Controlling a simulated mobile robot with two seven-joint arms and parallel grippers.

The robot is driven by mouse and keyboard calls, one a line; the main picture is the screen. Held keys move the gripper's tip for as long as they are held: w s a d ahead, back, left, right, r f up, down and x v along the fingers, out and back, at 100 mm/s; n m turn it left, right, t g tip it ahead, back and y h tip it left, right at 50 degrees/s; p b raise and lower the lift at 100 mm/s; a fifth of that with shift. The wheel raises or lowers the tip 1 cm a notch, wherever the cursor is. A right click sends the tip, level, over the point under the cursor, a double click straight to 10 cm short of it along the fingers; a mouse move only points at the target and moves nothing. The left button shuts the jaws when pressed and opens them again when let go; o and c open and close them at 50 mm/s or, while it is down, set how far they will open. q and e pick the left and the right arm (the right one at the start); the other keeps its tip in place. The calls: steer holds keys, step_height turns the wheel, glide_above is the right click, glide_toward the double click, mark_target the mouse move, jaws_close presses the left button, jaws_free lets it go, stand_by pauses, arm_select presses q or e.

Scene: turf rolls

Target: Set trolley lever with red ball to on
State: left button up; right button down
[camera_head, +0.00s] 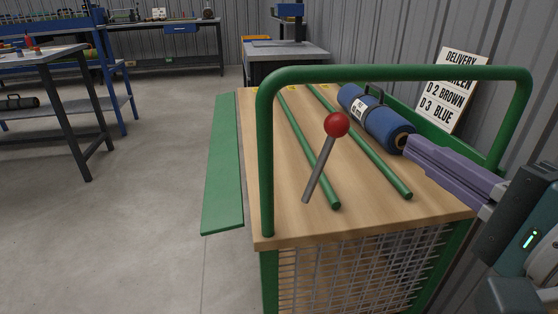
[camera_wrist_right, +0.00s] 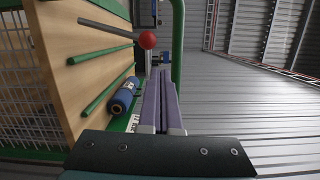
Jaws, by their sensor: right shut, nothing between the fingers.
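The trolley lever (camera_head: 319,170) is a thin grey rod with a red ball (camera_head: 337,124) on its end. In the head view it rises from the near part of the trolley's wooden top (camera_head: 290,215) and leans to the right. The red ball also shows in the right wrist view (camera_wrist_right: 148,40), beyond the fingertips and a little left of them. My right gripper (camera_head: 412,145) has purple fingers, shut and empty. It reaches in from the right, under the green handle bar, apart from the ball and in front of part of the blue roll. My left gripper is out of view.
A green handle bar (camera_head: 395,73) arches over the trolley's near end. A blue roll (camera_head: 372,115) lies on the top at right, beside two green rods (camera_head: 308,150). A delivery sign (camera_head: 455,90) stands by the corrugated wall. A green flap (camera_head: 222,165) runs along the left; the floor beyond is clear.

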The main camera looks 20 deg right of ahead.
step_height(320, 180, down, 4)
steer(key=d+m+h+b, duration=0.2)
steer(key=d, duration=0.1)
arm_select(q)
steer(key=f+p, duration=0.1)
steer(key=p, duration=0.2)
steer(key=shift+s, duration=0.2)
arm_select(e)
glide_above(323, 163)
steer(key=s+d, duration=0.4)
steer(key=shift+w+d+r+m, duration=0.1)
steer(key=shift+r+m, duration=0.25)
steer(key=shift+m, duration=0.05)
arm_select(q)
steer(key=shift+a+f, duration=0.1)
